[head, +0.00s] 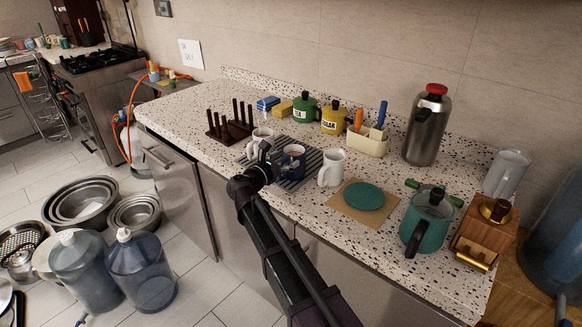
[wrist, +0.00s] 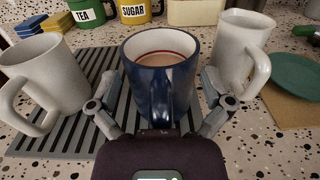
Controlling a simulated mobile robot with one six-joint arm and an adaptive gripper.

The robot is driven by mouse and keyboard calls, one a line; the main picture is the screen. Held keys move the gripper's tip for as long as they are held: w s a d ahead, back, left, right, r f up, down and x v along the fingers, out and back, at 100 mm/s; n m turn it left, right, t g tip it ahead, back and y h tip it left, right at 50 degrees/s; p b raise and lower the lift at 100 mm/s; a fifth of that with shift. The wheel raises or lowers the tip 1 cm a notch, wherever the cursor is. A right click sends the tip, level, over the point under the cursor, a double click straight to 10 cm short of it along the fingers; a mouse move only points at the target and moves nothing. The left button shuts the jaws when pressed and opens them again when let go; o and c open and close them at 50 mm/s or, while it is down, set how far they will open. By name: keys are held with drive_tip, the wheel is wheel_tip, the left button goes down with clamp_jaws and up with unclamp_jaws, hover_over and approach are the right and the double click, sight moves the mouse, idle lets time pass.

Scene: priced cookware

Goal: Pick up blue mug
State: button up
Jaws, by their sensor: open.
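The blue mug (head: 292,161) stands upright on a grey ribbed mat (head: 313,164) on the speckled counter. In the wrist view the blue mug (wrist: 150,88) is centred, with a brown drink inside and its handle facing my gripper. My gripper (head: 268,158) is at the mug's near side. In the wrist view my gripper (wrist: 160,100) is open, with one finger on each side of the mug and the handle between them. I cannot tell whether the fingers touch the mug. The mug's lower front is partly hidden by the gripper body.
A white mug (wrist: 40,85) stands close on the left and another white mug (wrist: 240,50) close on the right. Behind are a green tea canister (head: 305,108) and a yellow sugar canister (head: 333,118). A teal kettle (head: 428,220) stands to the right.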

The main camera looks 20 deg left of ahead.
clamp_jaws()
idle(0.3)
drive_tip(key=shift+r+p, duration=0.55)
idle(0.4)
drive_tip(key=shift+r+p, duration=1.4)
drive_tip(key=shift+s+a+f, duration=0.15)
drive_tip(key=shift+s, duration=0.25)
drive_tip(key=r+p+v, duration=0.1)
drive_tip(key=v, duration=1.4)
drive_tip(key=shift+r, duration=0.2)
drive_tip(key=shift+a, duration=0.15)
